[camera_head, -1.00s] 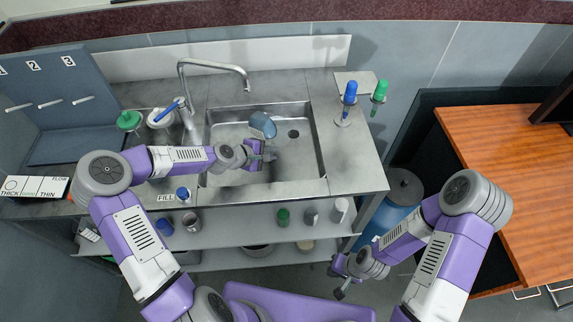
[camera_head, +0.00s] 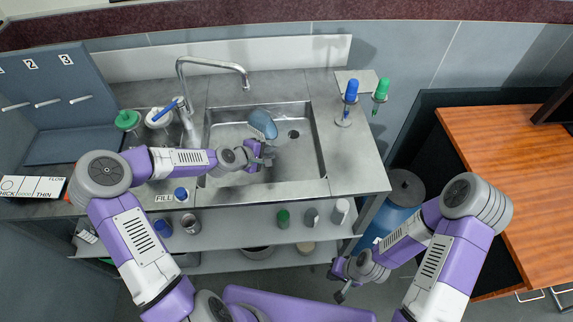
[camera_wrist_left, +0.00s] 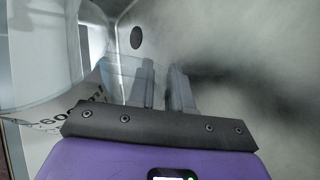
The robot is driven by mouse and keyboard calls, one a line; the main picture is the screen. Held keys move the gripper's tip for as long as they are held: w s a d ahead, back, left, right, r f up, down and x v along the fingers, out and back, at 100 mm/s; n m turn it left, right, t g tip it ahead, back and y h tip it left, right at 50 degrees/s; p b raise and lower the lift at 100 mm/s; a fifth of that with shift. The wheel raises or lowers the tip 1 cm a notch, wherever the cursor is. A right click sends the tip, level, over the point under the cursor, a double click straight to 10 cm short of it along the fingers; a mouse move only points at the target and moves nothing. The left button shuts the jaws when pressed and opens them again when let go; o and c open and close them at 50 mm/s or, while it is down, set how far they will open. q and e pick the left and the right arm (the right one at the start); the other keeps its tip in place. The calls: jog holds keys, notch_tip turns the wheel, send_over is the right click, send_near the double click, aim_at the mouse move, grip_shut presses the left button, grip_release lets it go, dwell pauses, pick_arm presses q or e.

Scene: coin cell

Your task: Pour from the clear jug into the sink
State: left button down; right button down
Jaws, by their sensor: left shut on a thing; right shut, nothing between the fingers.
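The clear jug (camera_head: 262,123) looks bluish and see-through in the head view. It is held tilted over the sink (camera_head: 228,122), to the left of the drain. My left gripper (camera_head: 268,157) is shut on the jug and reaches over the front part of the basin. In the left wrist view, the jug's clear wall with printed volume marks (camera_wrist_left: 62,75) fills the left side, beside the gripper fingers (camera_wrist_left: 166,88). I cannot make out any liquid leaving it. My right gripper (camera_head: 341,291) is shut and empty, low in front of the shelf.
A tap (camera_head: 212,64) arches over the back left of the sink. Blue and green capped items (camera_head: 351,90) stand at the right. A green-lidded jar (camera_head: 128,120) stands left. Several containers sit on the lower shelf (camera_head: 240,230). A wooden desk (camera_head: 510,150) is at right.

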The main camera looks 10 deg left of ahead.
pick_arm(q)
jog(key=shift+w+a+r+m+t+y+b, duration=0.15)
jog(key=shift+m+t+y+b, duration=0.15)
jog(key=shift+b, duration=0.1)
dwell(0.3)
jog(key=shift+f+m+t+y+b, duration=0.3)
jog(key=shift+f+m+t+b, duration=0.15)
jog(key=shift+b, duration=0.6)
dwell(0.5)
jog(key=shift+r+m+t+y+b, duration=0.45)
jog(key=shift+r+t, duration=0.1)
jog(key=shift+r, duration=0.6)
dwell(0.7)
jog(key=shift+w+a+r+b, duration=0.1)
jog(key=shift+b, duration=0.2)
